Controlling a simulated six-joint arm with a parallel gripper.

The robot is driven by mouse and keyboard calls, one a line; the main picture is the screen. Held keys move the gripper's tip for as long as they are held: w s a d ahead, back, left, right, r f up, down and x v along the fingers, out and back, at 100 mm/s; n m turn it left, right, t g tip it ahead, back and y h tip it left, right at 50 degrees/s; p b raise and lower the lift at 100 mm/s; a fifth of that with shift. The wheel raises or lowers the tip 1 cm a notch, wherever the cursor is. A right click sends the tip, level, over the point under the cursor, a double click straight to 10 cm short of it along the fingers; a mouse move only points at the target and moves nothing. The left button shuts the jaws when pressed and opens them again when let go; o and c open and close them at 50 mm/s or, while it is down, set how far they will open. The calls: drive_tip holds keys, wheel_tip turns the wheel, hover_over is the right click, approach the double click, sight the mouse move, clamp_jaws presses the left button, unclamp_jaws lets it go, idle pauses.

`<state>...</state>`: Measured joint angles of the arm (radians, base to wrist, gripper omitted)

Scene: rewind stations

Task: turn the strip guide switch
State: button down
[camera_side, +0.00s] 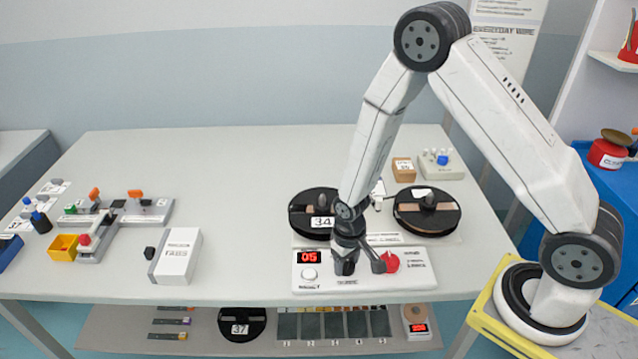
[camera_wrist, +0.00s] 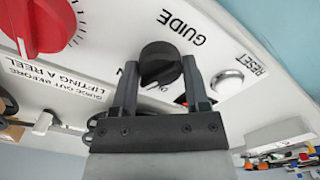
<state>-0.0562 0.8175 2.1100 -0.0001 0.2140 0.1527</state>
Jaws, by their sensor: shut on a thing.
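The guide switch is a round black knob (camera_wrist: 160,62) on a white panel, under the word GUIDE in the wrist view. My gripper (camera_wrist: 160,80) has one finger on each side of the knob and is shut on it. In the side view my gripper (camera_side: 358,262) is down at the white control panel (camera_side: 400,281), and it hides the knob there. Part of the lettering beside the knob is covered by the fingers.
A red dial (camera_side: 387,262) sits just right of my gripper, and a white button (camera_side: 309,274) and red display reading 015 (camera_side: 311,256) sit left. Two black reels (camera_side: 300,222) (camera_side: 441,222) stand behind the panel. A white box (camera_side: 176,256) stands farther left, with clear table between.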

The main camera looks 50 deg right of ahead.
sight(347, 262)
drive_tip(key=shift+m, duration=0.9)
drive_tip(key=shift+c, duration=0.5)
unclamp_jaws()
drive_tip(key=shift+r, duration=0.2)
drive_tip(key=shift+r, duration=3.75)
